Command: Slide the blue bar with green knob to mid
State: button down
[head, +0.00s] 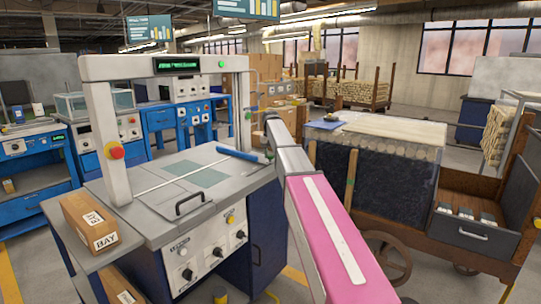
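The blue bar (238,154) lies across the right part of the grey machine top, beneath the white gantry frame (160,66). Its right end runs up to my arm. A green knob on the bar cannot be made out clearly; my arm covers part of that area. A thin pale rail (178,172) runs across the top. My arm reaches from the lower right to the right end of the bar. My gripper cannot be seen, so its state and any contact with the bar are hidden.
Labelled boxes (88,222) sit on a shelf at the machine's left. A black handle (190,202) stands on the front of the top. A red button (115,151) is on the left post. A wooden cart (395,160) stands close on the right.

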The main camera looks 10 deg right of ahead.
jog(key=s+a, duration=0.5)
jog(key=shift+s+a, duration=0.35)
jog(key=shift+s, duration=0.05)
jog(key=shift+w, duration=0.1)
jog(key=c, duration=0.8)
grip_release()
jog(key=shift+o, duration=0.2)
notch_tip(320, 180, up, 11)
jog(key=shift+f, duration=0.1)
